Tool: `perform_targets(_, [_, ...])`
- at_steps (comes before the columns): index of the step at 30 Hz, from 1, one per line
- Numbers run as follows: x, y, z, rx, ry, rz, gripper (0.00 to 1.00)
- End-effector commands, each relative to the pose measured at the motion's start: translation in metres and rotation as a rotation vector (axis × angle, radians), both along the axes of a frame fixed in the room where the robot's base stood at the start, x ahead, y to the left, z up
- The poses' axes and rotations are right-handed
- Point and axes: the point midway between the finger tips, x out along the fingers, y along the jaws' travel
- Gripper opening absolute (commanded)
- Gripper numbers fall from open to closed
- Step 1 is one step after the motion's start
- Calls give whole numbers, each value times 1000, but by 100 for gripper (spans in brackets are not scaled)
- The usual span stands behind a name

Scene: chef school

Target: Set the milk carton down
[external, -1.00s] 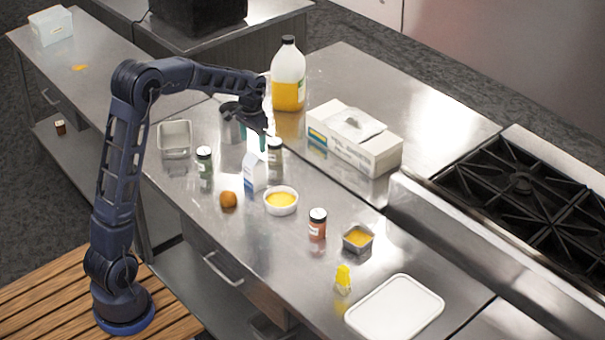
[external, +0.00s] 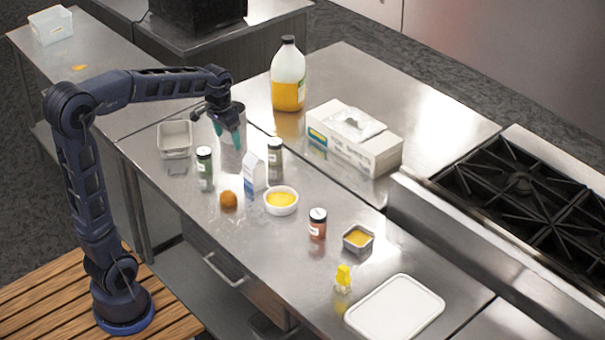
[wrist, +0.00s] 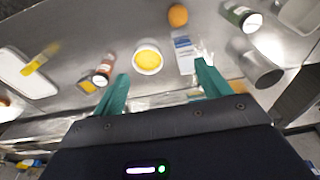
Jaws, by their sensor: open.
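The milk carton (external: 254,171), white with a blue lower part, stands upright on the steel counter (external: 300,240).
A white bowl of yellow food (external: 281,201) stands close to the carton's right. Another green jar (external: 204,168) and a metal tray (external: 174,140) are to the left. A tissue box (external: 355,138) and large jug (external: 288,75) stand behind.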

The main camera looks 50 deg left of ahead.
Motion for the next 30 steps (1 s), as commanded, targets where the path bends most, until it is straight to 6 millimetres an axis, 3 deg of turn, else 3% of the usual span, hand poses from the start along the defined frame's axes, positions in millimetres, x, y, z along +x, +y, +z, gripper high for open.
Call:
perform_targets(10, [-101,-33,19,0,-97,-1,76])
perform_targets(21, [-200,-56,6,-8,-194,-4,76])
perform_targets(30, [-249,-65,-13,-15,-246,-4,76])
